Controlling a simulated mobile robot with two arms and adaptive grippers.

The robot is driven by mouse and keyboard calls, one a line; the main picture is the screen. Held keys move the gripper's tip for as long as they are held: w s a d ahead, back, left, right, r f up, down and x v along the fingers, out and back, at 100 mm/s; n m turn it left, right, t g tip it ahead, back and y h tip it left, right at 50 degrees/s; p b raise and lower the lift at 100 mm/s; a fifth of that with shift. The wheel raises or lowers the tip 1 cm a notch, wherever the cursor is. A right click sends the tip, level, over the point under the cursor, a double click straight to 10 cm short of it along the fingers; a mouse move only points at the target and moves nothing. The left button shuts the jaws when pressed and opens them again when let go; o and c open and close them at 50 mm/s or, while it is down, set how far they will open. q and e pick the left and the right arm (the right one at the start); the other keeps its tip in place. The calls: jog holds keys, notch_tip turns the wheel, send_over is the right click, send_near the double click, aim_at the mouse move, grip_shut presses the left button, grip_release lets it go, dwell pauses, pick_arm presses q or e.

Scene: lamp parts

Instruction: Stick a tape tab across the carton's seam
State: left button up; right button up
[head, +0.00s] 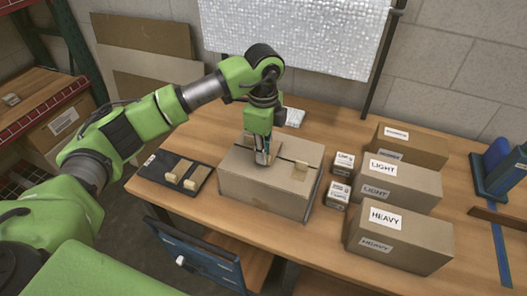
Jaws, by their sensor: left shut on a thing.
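The brown carton (262,196) sits closed in the middle of the wooden table, with a dark seam line across its top. My left gripper (262,160) points down over the middle of the carton's top at the seam. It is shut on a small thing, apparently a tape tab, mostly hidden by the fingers. Whether that thing touches the carton I cannot tell. A small tan tab (300,168) shows on the right part of the carton's top. A dark tray (160,163) left of the carton holds tan tabs (190,183). My right gripper is not in view.
Right of the carton stand small labelled boxes (337,196) and larger cartons marked LIGHT (415,187) and HEAVY (415,245). A blue device (495,170) stands at the far right. A white pad (294,117) lies behind the carton. The table's front right is mostly clear.

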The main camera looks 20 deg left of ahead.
pick_arm(q)
jog(key=shift+s+f+b, duration=0.1)
jog(key=shift+f+b, duration=0.3)
jog(key=shift+f, duration=0.2)
dwell(0.8)
jog(key=o, duration=0.8)
jog(key=shift+o, duration=0.2)
